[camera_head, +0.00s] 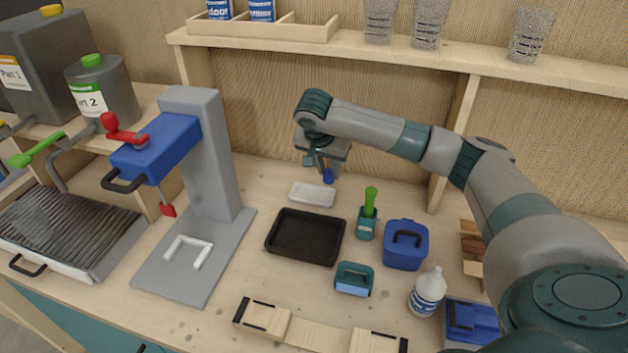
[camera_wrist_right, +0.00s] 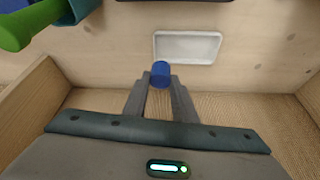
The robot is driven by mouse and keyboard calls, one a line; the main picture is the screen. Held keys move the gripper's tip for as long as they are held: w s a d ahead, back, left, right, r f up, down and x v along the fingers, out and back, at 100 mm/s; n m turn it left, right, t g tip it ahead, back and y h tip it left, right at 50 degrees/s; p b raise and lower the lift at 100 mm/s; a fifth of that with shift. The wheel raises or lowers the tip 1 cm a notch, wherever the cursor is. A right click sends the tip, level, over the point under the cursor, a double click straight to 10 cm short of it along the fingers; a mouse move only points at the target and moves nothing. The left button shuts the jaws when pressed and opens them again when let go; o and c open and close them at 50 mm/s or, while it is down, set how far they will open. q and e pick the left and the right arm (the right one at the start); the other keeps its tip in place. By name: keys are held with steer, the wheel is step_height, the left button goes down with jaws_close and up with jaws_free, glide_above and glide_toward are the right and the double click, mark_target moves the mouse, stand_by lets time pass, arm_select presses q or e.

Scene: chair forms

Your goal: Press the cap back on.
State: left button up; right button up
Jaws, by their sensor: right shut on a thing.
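A small blue cap (camera_head: 328,176) is held between the fingertips of my right gripper (camera_head: 326,168), above the back of the bench. In the right wrist view the blue cap (camera_wrist_right: 160,73) sits at the tips of the shut fingers. A white bottle (camera_head: 427,293) with a blue label stands upright at the front right, well apart from the gripper. Its top looks like a bare white nozzle. My left gripper is not in view.
A white shallow dish (camera_head: 312,195) lies just below the gripper. Nearby are a black tray (camera_head: 306,237), a teal holder (camera_head: 367,222) with a green-handled tool, a blue caddy (camera_head: 406,245) and a teal box (camera_head: 354,279). A grey press (camera_head: 200,200) stands left. A shelf (camera_head: 420,59) runs behind.

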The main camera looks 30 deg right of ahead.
steer(key=s+d+r+b, duration=0.1)
steer(key=s+d+r, duration=0.3)
steer(key=s, duration=0.1)
steer(key=shift+s+d+b, duration=0.2)
steer(key=shift+s+b, duration=0.05)
steer(key=shift+b, duration=0.15)
steer(key=s+a+n+t+y, duration=0.1)
steer(key=a+n, duration=0.4)
steer(key=a, duration=0.9)
steer(key=s+a+n+t+y, duration=0.1)
steer(key=s+a+n+y, duration=0.2)
steer(key=a, duration=1.2)
steer(key=r+n, duration=0.1)
steer(key=n, duration=0.2)
steer(key=shift+s+n, duration=0.25)
steer(key=shift+n, duration=0.05)
